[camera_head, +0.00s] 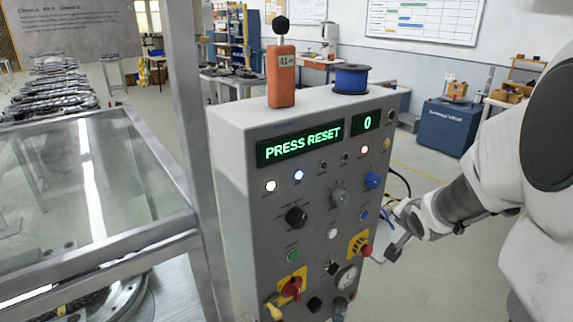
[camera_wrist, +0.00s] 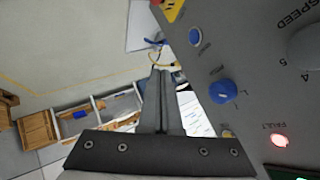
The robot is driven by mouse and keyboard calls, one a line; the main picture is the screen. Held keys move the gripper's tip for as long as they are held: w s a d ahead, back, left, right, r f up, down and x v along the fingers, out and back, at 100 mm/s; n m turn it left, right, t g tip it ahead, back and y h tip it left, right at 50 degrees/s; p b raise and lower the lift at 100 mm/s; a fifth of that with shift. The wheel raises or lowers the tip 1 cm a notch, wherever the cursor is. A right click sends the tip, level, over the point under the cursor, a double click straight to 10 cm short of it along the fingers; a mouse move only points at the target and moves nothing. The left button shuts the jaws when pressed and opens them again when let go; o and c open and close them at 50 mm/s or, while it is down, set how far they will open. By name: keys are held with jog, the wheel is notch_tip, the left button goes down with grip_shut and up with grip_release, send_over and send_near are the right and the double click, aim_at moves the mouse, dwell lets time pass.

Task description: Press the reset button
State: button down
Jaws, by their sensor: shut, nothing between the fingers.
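The grey control cabinet (camera_head: 318,190) has a lit display (camera_head: 303,143) reading "PRESS RESET" and a smaller one (camera_head: 368,122) reading "0". No button label reading "reset" is legible. A flat blue button (camera_head: 363,215) is low on the panel's right side, below a blue knob (camera_head: 372,180). In the wrist view the flat blue button (camera_wrist: 195,36) and the blue knob (camera_wrist: 222,92) are right of my fingers. My gripper (camera_wrist: 161,75) is shut and empty. In the head view my gripper (camera_head: 388,251) is beside the panel's right edge, partly hard to make out.
A red button on a yellow plate (camera_head: 360,245) and a red rotary switch (camera_head: 291,288) are lower on the panel. An orange meter (camera_head: 281,75) and a blue spool (camera_head: 351,78) stand on top. A metal-framed glass enclosure (camera_head: 90,190) is left. Floor is open behind right.

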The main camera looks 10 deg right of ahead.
aim_at(365, 215)
notch_tip(365, 215, down, 7)
jog(key=d+m+t+y, duration=0.2)
jog(key=m, duration=0.4)
jog(key=shift+w+d, duration=0.25)
jog(key=shift+d, duration=0.1)
jog(key=shift+w+a+f, duration=0.1)
jog(key=shift+w, duration=0.05)
jog(key=w+a+b, duration=0.4)
jog(key=w+b, duration=0.1)
jog(key=w, duration=0.2)
jog(key=shift+w+a, duration=0.15)
jog(key=shift+w, duration=0.05)
dwell(1.6)
jog(key=shift+w+a, duration=0.2)
jog(key=shift+w, duration=0.15)
